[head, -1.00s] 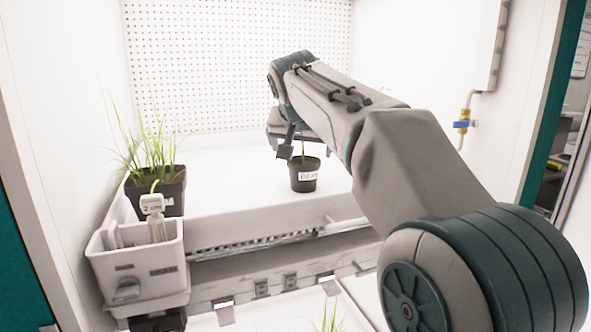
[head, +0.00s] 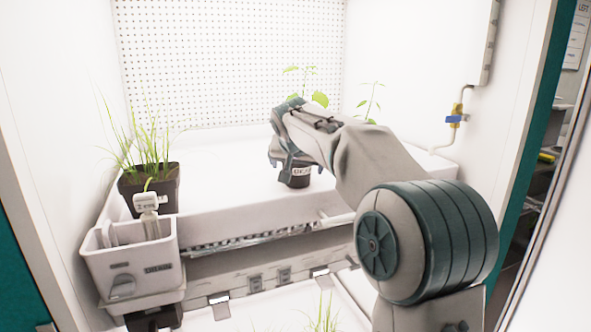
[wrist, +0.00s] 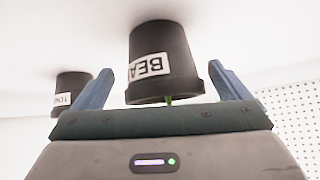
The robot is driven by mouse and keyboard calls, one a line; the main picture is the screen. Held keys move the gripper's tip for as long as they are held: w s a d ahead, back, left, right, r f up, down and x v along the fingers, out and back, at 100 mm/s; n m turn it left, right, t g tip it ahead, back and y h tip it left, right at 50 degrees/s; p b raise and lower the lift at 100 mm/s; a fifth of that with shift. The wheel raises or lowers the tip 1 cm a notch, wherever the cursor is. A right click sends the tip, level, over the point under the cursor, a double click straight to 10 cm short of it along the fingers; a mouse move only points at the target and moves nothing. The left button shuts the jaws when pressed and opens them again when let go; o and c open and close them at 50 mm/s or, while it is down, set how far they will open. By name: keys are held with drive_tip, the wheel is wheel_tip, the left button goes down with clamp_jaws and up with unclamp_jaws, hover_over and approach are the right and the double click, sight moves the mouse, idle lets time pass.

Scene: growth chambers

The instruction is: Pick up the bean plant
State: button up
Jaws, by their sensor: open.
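The bean plant's dark pot (head: 296,178) stands upright on the white shelf, its label partly covered by my gripper in the head view. Green leaves (head: 320,98) show above my arm. In the wrist view the scene is upside down, and the pot (wrist: 163,50) reads "BEA", with a bit of green stem at its rim. My gripper (wrist: 160,68) is open, with one blue finger on each side of the pot in the picture and gaps visible on both sides. It also shows beside the pot in the head view (head: 282,162). Whether the fingers reach fully around it is unclear.
A second pot (wrist: 72,95) with a partly readable label stands behind; its likely plant (head: 371,98) rises behind my arm. A grassy pot (head: 150,188) and a grey caddy (head: 130,265) are at left. The perforated back wall (head: 230,60) is behind. The shelf centre-left is clear.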

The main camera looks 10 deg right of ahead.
drive_tip(key=shift+w+d+f, duration=0.1)
drive_tip(key=shift+w+f, duration=0.35)
drive_tip(key=shift+w+a+f, duration=0.15)
drive_tip(key=shift+w+a, duration=0.05)
drive_tip(key=shift+a, duration=0.15)
drive_tip(key=shift+c, duration=1)
drive_tip(key=c, duration=0.5)
drive_tip(key=shift+d, duration=0.2)
drive_tip(key=c, duration=0.5)
drive_tip(key=shift+s+d, duration=0.1)
drive_tip(key=shift+s, duration=0.05)
drive_tip(key=shift+c, duration=0.3)
drive_tip(key=shift+r, duration=0.2)
